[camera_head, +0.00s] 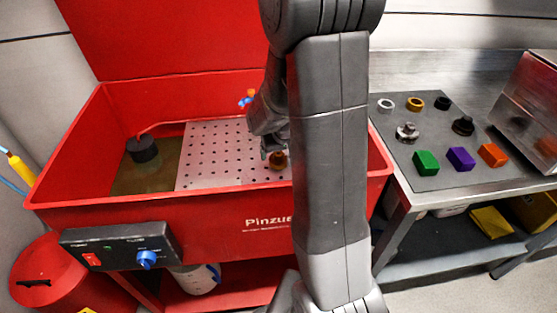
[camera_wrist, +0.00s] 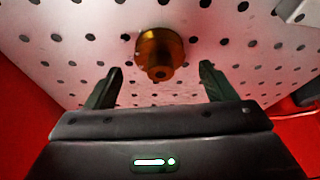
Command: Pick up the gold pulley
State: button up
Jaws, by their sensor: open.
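The gold pulley (camera_head: 278,160) sits on the perforated metal plate (camera_head: 215,150) inside the red parts washer, partly beside my arm in the head view. In the wrist view the gold pulley (camera_wrist: 159,54) shows a round flange and a narrower hub, beyond the fingertips and roughly centred between them. My gripper (camera_wrist: 157,78) is open and empty, its two dark fingers apart and not touching the pulley. In the head view my gripper (camera_head: 268,148) is just left of and above the pulley, partly hidden by my arm.
The red washer's walls (camera_head: 60,150) surround the plate, and a hose with a blue and orange nozzle (camera_head: 247,98) lies near its back. A black cylinder (camera_head: 142,149) stands in the basin's left. On the right, a steel bench holds a grey mat (camera_head: 431,183) with rings, pulleys and coloured blocks.

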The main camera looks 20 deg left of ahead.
jog(key=shift+x, duration=1.5)
jog(key=shift+a, duration=0.1)
jog(key=shift+r, duration=0.1)
jog(key=c, duration=1.3)
